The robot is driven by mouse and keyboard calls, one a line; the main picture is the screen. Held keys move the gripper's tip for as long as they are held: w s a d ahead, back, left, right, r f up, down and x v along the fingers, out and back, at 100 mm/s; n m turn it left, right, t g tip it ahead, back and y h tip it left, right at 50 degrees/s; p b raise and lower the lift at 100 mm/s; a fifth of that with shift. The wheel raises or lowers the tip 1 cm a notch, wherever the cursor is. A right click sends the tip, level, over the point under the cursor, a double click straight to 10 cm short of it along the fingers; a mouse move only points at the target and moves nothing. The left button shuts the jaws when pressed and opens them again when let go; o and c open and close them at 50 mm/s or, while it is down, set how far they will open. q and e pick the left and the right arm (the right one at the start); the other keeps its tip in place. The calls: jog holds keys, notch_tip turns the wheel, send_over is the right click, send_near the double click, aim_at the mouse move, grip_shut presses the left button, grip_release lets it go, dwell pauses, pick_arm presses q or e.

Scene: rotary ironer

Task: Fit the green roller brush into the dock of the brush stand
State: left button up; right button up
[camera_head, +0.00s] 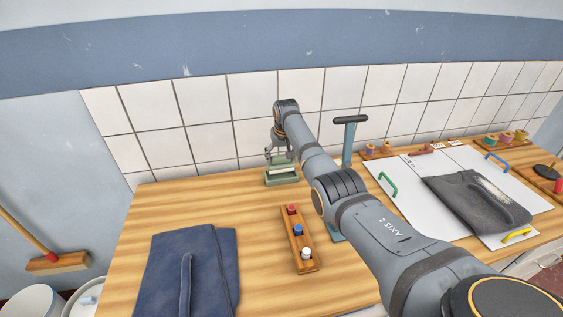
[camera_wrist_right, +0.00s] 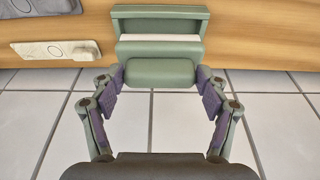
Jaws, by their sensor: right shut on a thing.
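My right gripper (camera_head: 281,155) is far back on the wooden table, close to the tiled wall. In the wrist view its fingers (camera_wrist_right: 160,90) are shut on a rounded green block, which looks like the green roller brush (camera_wrist_right: 160,73). A white strip (camera_wrist_right: 160,38) and a green frame (camera_wrist_right: 160,14), seemingly the brush stand, lie just beyond the brush. In the head view the green base (camera_head: 282,180) stands on the table right under the gripper. I cannot tell whether the brush is seated in the dock. My left gripper is out of view.
A wooden rack (camera_head: 299,240) with red, blue and white knobs stands in front. A folded navy cloth (camera_head: 165,265) lies at the front left. A teal post with a black T handle (camera_head: 350,119) stands beside my arm. A white board (camera_head: 405,210) with a dark garment (camera_head: 475,202) is at right.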

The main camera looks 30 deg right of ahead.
notch_tip(320, 180, down, 2)
jog(key=shift+f, duration=0.45)
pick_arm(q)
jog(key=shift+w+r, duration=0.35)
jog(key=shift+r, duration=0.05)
pick_arm(e)
jog(key=o, duration=1.1)
jog(key=shift+s+r, duration=0.1)
jog(key=shift+r, duration=0.5)
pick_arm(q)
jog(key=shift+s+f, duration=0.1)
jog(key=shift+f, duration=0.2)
pick_arm(e)
jog(key=v, duration=1.1)
jog(key=shift+r, duration=0.15)
